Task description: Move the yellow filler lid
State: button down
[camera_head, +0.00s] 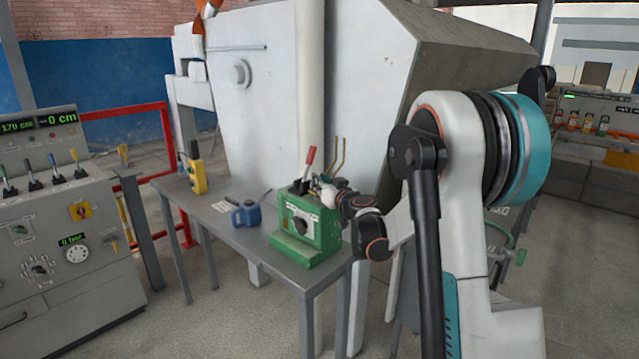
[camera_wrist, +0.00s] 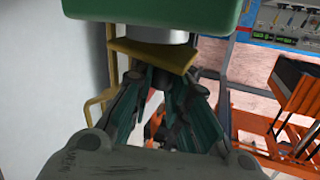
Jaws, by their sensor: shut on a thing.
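The yellow filler lid (camera_wrist: 150,54) shows in the wrist view as a flat yellow plate against a short silver neck (camera_wrist: 150,33) under the green housing. My gripper (camera_wrist: 160,82) has its fingers closed together at the lid's near edge; the exact contact is partly hidden by the fingers. In the head view the green pump unit (camera_head: 290,250) stands on the grey table, with a red-handled lever on top. My wrist reaches in behind its right side, and the lid and fingertips cannot be made out there.
A blue can (camera_head: 249,217) and a yellow handheld controller (camera_head: 196,174) stand on the grey table (camera_head: 228,228) left of the pump. Thin brass pipes (camera_head: 339,152) rise behind it, near a large grey mould. A control console (camera_head: 50,220) stands at far left.

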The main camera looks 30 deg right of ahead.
jog(key=shift+w+d+r+m+g+p, duration=0.2)
jog(key=shift+d+r+m+g+p, duration=0.35)
jog(key=shift+m+p, duration=0.5)
jog(key=shift+w+d+r+m+g+y+p, duration=0.2)
jog(key=shift+d+m+g+y+p, duration=0.25)
jog(key=shift+m, duration=0.7)
jog(key=d+m+y+p, duration=0.1)
jog(key=m, duration=0.1)
jog(key=w+d+m+g+y+p, duration=0.1)
jog(key=m, duration=0.1)
jog(key=shift+d, duration=0.35)
jog(key=shift+w+d+f+m+g+y, duration=0.15)
jog(key=shift+d+f+m+g+y, duration=0.35)
jog(key=shift+m, duration=0.4)
jog(key=shift+w+d+f+m+g+y, duration=0.2)
jog(key=shift+d+m+y, duration=0.25)
jog(key=shift+m+y, duration=0.4)
jog(key=shift+w+d+f+m+g+y, duration=0.1)
jog(key=shift+d+f+m+g+y, duration=0.3)
jog(key=shift+m, duration=0.55)
jog(key=c, duration=1.5)
grip_release()
jog(key=shift+d+f, duration=0.1)
